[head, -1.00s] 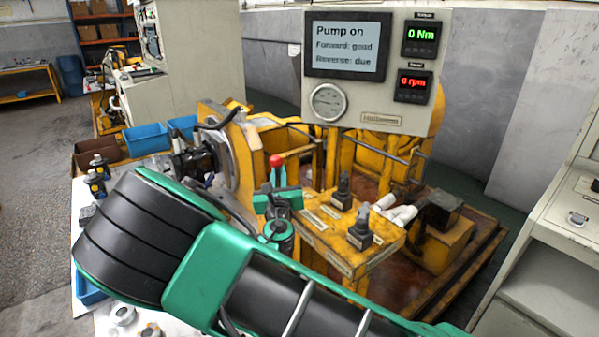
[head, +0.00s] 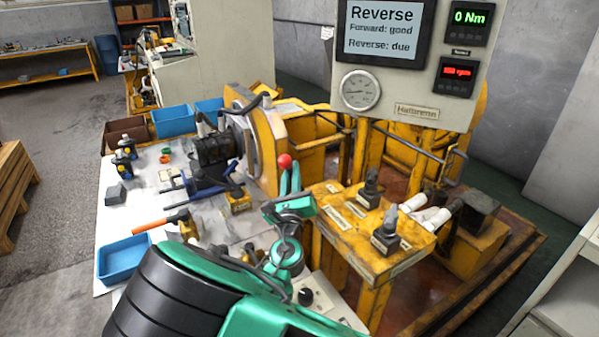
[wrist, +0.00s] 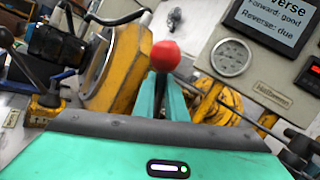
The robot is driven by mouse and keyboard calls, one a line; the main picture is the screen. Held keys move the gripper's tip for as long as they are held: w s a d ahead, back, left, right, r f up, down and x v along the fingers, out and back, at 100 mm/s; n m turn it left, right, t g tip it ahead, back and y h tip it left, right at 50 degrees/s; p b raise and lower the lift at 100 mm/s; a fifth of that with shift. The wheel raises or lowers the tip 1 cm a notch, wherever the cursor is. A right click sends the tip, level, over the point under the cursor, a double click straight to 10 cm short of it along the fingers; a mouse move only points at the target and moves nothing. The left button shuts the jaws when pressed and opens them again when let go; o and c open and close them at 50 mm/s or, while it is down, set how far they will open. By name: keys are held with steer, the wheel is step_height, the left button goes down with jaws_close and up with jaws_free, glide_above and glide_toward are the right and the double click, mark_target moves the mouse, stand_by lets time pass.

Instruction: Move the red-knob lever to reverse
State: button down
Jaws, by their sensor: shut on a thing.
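The red knob (head: 285,160) tops the lever, just beyond the yellow test stand's near left side. My gripper (head: 290,180) has its teal fingers shut around the lever just below the knob.
The yellow valve block (head: 365,230) with two dark levers stands right of my gripper. A gauge (head: 360,90) and a red readout (head: 457,75) are on the panel.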

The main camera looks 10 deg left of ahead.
mark_target(290, 167)
steer(key=shift+s+a+f, duration=0.15)
steer(key=shift+a+f, duration=0.05)
steer(key=c, duration=1.8)
jaws_free()
steer(key=shift+d+r, duration=0.1)
steer(key=shift+r, duration=0.05)
steer(key=shift+r, duration=0.2)
step_height(290, 167, up, 3)
steer(key=shift+r, duration=0.2)
steer(key=s+a+r, duration=0.7)
steer(key=s, duration=0.2)
steer(key=shift+s, duration=0.1)
